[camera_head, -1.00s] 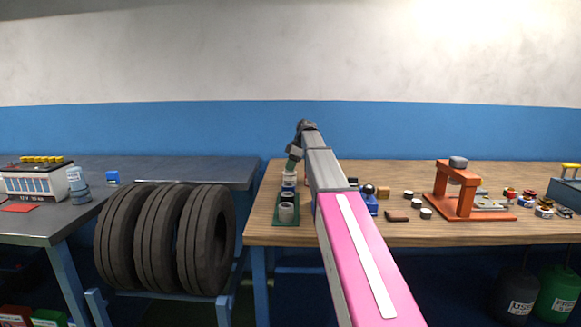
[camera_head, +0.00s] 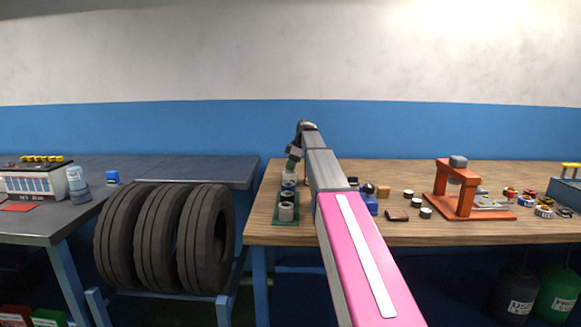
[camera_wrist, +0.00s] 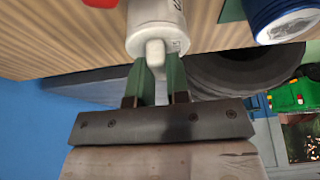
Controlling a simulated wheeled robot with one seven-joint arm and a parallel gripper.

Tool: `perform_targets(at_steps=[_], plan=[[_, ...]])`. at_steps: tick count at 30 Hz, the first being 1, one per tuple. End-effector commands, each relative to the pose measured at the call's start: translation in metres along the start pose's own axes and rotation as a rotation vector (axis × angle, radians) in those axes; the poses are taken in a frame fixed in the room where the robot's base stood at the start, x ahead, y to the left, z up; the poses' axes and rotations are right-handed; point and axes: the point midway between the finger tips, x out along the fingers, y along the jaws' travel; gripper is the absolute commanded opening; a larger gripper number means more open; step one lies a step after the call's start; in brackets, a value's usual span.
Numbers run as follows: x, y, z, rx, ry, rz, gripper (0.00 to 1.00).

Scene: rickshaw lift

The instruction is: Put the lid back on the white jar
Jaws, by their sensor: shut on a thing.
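The white jar (camera_wrist: 156,12) shows at the top of the wrist view, with dark print on its side. Its lid (camera_wrist: 172,46) is white with a pale knob (camera_wrist: 155,54) that points towards my gripper. My gripper (camera_wrist: 156,68) has green fingers, which are shut on the knob. The lid lines up with the jar's end, touching or very close; I cannot tell whether it is fully seated. In the head view my gripper (camera_head: 293,163) points down over the white jar (camera_head: 289,179) at the back of the green tray (camera_head: 290,222).
A dark cup (camera_head: 287,199) and a grey cup (camera_head: 286,213) stand in front of the jar. A blue container (camera_wrist: 285,18) is close beside it in the wrist view. An orange press (camera_head: 456,190) and small parts stand to the right. Tires (camera_head: 165,238) stand left of the wooden bench.

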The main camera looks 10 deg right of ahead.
Motion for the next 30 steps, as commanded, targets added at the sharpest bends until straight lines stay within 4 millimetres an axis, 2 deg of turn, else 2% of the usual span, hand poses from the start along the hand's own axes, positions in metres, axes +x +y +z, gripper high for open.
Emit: perform_targets(at_steps=[8, 9, 11, 17, 19, 20, 30], plan=[[0.0000, 0.0001, 0.0000, 0.000, 0.000, 0.000, 0.00], [0.0000, 0.0000, 0.0000, 0.000, 0.000, 0.000, 0.26], [0.0000, 0.0000, 0.0000, 0.000, 0.000, 0.000, 0.45], [0.0000, 0.0000, 0.0000, 0.000, 0.000, 0.000, 0.46], [0.0001, 0.0000, 0.0000, 0.000, 0.000, 0.000, 0.65], [0.0001, 0.0000, 0.0000, 0.000, 0.000, 0.000, 0.71], [-0.0009, 0.0001, -0.0004, 0.000, 0.000, 0.000, 0.71]])
